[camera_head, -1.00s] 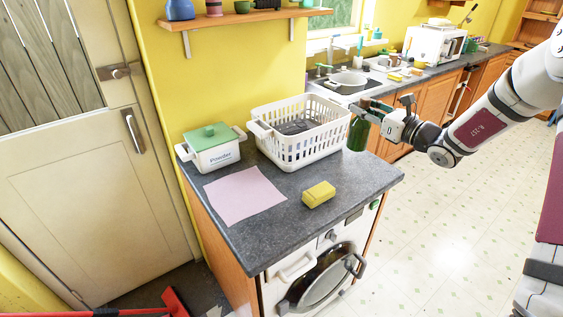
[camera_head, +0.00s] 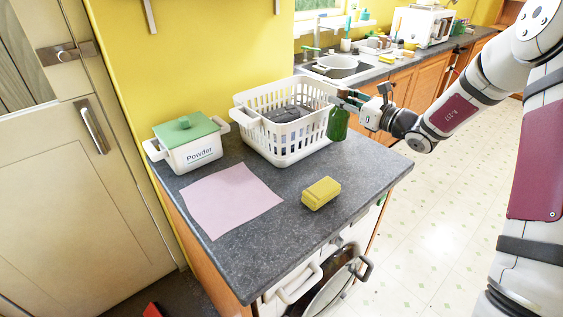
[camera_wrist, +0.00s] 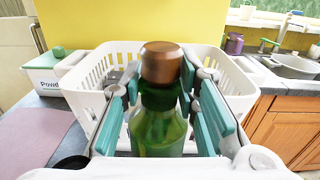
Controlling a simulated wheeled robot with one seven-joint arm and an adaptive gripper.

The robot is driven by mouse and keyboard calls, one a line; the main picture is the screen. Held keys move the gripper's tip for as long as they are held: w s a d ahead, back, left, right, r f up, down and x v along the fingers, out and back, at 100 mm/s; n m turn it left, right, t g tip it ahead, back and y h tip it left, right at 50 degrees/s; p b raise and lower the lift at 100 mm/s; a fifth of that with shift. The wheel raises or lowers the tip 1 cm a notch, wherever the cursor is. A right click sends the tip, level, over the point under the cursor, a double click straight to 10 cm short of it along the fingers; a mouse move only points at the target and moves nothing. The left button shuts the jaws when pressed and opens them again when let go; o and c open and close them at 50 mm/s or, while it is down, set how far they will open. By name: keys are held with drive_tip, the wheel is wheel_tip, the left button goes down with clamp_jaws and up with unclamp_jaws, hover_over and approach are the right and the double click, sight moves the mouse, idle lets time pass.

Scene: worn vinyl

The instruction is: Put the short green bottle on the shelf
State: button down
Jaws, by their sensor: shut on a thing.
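The short green bottle (camera_head: 338,124) is upright in my gripper (camera_head: 350,99), just right of the white laundry basket at the counter's back right. In the wrist view the bottle (camera_wrist: 158,130) has a brown cap and sits between the teal finger pads of my gripper (camera_wrist: 160,98), which are shut around its neck. Whether its base touches the counter is hard to tell. The shelf is out of the head view now; only the lower ends of its white brackets (camera_head: 150,16) show at the top.
The white basket (camera_head: 262,136) holds dark items. The Powder box (camera_head: 190,150) with green lid, a pink cloth (camera_head: 228,198) and a yellow block (camera_head: 321,193) are on the grey counter (camera_head: 270,246). A sink (camera_head: 338,64) stands behind. The counter's front right is clear.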

sight(345, 134)
drive_tip(key=shift+w+f+p, duration=0.1)
drive_tip(key=shift+f+p, duration=0.3)
drive_tip(key=shift+f, duration=4.65)
drive_tip(key=shift+f, duration=0.15)
drive_tip(key=c, duration=1.2)
unclamp_jaws()
drive_tip(key=shift+c, duration=0.2)
